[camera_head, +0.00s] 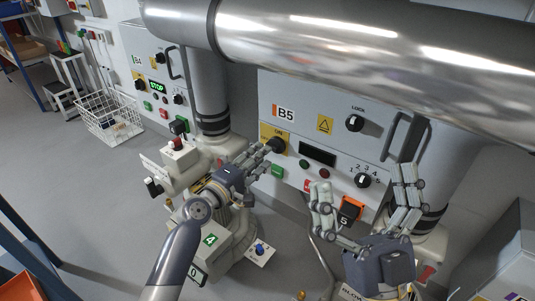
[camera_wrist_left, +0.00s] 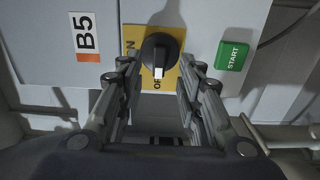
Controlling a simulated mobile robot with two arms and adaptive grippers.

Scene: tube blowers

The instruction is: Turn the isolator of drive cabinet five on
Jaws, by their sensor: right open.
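The isolator of cabinet B5 is a black rotary knob (camera_head: 278,146) on a yellow plate. The left wrist view shows the knob (camera_wrist_left: 158,50) with its white mark toward the OFF lettering at the plate's lower edge; the ON lettering is at the left. My left gripper (camera_head: 262,155) is at the knob in the head view. In the left wrist view its fingers (camera_wrist_left: 159,70) are open on either side of the knob, with gaps visible. My right gripper (camera_head: 365,188) is open and empty in front of the cabinet's lower right.
The green START button (camera_wrist_left: 233,55) is right of the isolator in the wrist view. The B5 cabinet (camera_head: 375,90) also has a LOCK knob (camera_head: 354,123), numbered selector (camera_head: 362,180) and handle (camera_head: 403,140). A large metal pipe (camera_head: 350,45) crosses above. Cabinet B4 (camera_head: 130,45) stands left.

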